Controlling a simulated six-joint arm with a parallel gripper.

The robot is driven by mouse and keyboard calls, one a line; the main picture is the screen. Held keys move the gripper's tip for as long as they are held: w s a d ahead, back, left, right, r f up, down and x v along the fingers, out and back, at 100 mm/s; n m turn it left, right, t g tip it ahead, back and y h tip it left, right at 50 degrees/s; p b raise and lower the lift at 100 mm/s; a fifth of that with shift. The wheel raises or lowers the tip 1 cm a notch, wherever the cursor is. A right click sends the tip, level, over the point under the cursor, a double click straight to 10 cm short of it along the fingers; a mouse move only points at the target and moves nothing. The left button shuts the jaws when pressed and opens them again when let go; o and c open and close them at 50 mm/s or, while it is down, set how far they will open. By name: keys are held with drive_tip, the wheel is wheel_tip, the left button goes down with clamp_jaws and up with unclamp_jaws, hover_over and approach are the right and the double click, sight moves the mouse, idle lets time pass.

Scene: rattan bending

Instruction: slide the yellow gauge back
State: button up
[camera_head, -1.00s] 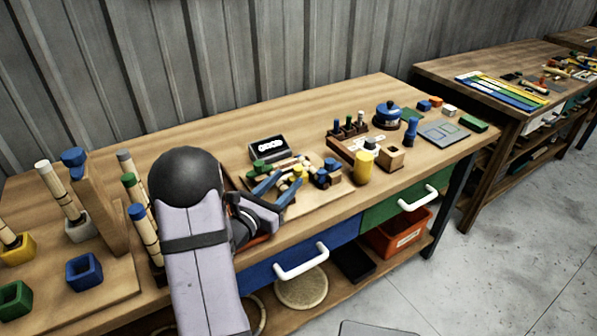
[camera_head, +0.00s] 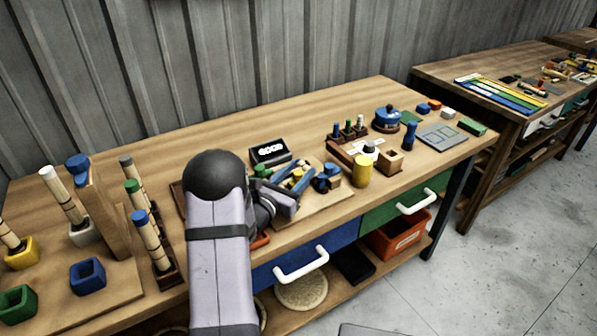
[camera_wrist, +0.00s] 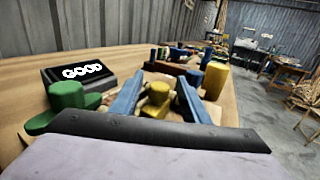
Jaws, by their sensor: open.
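The yellow gauge (camera_wrist: 157,97) is a small rounded piece on a wooden board, seen in the wrist view between the two blue fingers of my gripper (camera_wrist: 159,82). The fingers are open, one on each side of it, with some gap showing; I cannot tell whether either touches it. In the head view my gripper (camera_head: 297,178) is low over the board, and the gauge is mostly hidden by the fingers. A green piece (camera_wrist: 68,102) stands left of the fingers in the wrist view.
A black display (camera_head: 269,151) reading "GOOD" in the wrist view stands behind the board. A blue knobbed piece (camera_head: 327,177) and a yellow cylinder (camera_head: 362,171) are to the right. Rattan sticks in a rack (camera_head: 165,270) stand left of my arm. The back of the table is clear.

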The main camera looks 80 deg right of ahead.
drive_tip(key=shift+c, duration=0.4)
clamp_jaws()
drive_tip(key=shift+s+a+b, duration=0.95)
drive_tip(key=shift+s+a, duration=1.85)
drive_tip(key=shift+s, duration=0.05)
drive_tip(key=shift+f, duration=0.1)
drive_tip(key=shift+c, duration=1.2)
unclamp_jaws()
drive_tip(key=o, duration=0.3)
drive_tip(key=shift+a, duration=0.15)
drive_tip(key=shift+w, duration=0.1)
